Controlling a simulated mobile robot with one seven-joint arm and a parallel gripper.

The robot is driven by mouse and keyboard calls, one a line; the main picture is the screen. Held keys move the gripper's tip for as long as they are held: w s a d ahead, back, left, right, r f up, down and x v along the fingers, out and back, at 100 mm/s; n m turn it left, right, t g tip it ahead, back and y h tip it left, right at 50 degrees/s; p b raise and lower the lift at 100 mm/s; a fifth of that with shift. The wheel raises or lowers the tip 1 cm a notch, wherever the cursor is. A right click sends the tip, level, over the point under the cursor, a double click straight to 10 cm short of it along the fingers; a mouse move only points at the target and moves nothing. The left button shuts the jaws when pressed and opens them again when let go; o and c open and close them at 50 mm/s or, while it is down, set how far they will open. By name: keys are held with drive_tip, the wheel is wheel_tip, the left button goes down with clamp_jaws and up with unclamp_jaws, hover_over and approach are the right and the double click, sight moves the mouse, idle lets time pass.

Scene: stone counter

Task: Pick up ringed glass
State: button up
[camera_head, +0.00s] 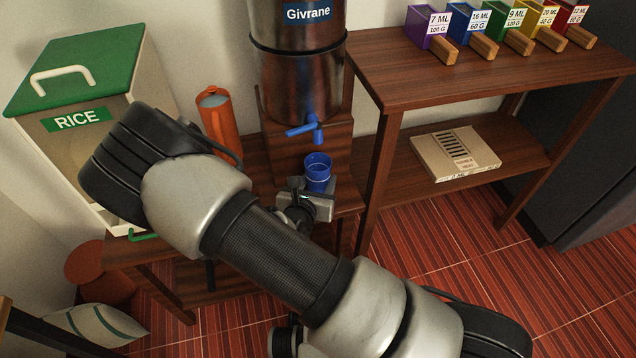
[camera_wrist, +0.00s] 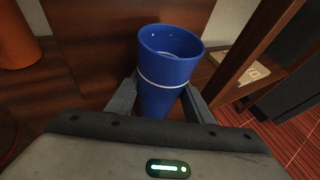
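The ringed glass is a blue cup (camera_wrist: 166,75) with a pale ring around its middle. In the wrist view it rises between the two fingers of my gripper (camera_wrist: 158,100), its open top facing up and its base hidden by the gripper body. The fingers lie along both sides of the glass; whether they press on it cannot be told. In the head view the glass (camera_head: 318,174) is upright below the blue tap (camera_head: 306,130), with my gripper (camera_head: 309,196) close against its near side.
A metal dispenser (camera_head: 297,75) labelled Givrane stands above the glass. An orange pitcher (camera_head: 217,118) and a rice bin (camera_head: 75,130) are to the left. A wooden shelf unit (camera_head: 400,90) with several coloured boxes stands close on the right. My arm hides part of the low stand.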

drive_tip(key=c, duration=0.5)
drive_tip(key=shift+r, duration=0.2)
